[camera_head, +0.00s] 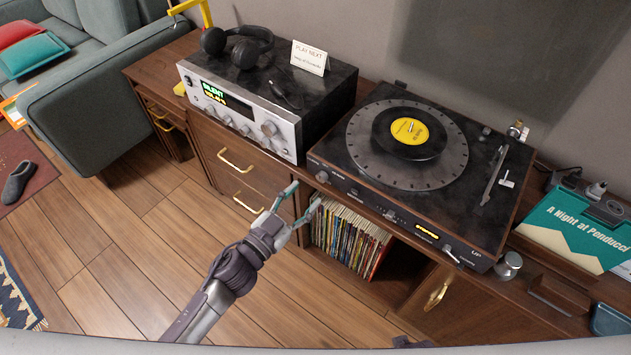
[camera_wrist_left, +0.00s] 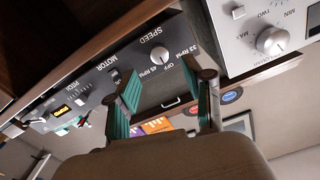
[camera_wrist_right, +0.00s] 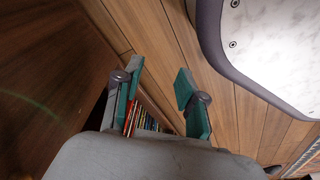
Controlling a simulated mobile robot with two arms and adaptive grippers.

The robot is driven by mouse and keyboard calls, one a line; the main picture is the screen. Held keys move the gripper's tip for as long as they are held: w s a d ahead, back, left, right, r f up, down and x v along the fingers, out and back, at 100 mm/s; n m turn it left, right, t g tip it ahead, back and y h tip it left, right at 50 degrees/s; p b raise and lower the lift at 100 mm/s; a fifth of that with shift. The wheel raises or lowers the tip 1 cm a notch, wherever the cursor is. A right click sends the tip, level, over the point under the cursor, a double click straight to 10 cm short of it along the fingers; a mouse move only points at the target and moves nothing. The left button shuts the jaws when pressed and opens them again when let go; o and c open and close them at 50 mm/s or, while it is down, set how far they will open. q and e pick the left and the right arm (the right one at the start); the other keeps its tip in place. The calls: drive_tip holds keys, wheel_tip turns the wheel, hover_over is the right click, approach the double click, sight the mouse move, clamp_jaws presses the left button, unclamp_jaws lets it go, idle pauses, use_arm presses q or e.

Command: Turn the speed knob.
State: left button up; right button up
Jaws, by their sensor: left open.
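The speed knob (camera_head: 323,176) is a small round silver knob at the left end of the front panel of the turntable (camera_head: 480,120). In the left wrist view the knob (camera_wrist_left: 160,53) sits beside the printed words SPEED, OFF, 33 RPM and 45 RPM. My left gripper (camera_head: 304,194) is open, with its teal fingertips just in front of the panel near the knob. In the left wrist view the knob shows between the two fingers, and I see no contact. My right gripper (camera_wrist_right: 157,82) is open and empty, in the right wrist view over the wooden floor.
A silver amplifier (camera_head: 240,115) with its own knobs stands left of the turntable, with headphones (camera_head: 240,44) and a card (camera_head: 309,57) on top. A record (camera_head: 409,130) lies on the platter. Record sleeves (camera_head: 348,238) fill the shelf below. The floor in front is clear.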

sight(320, 179)
use_arm(q)
drive_tip(key=shift+x, duration=2.8)
clamp_jaws()
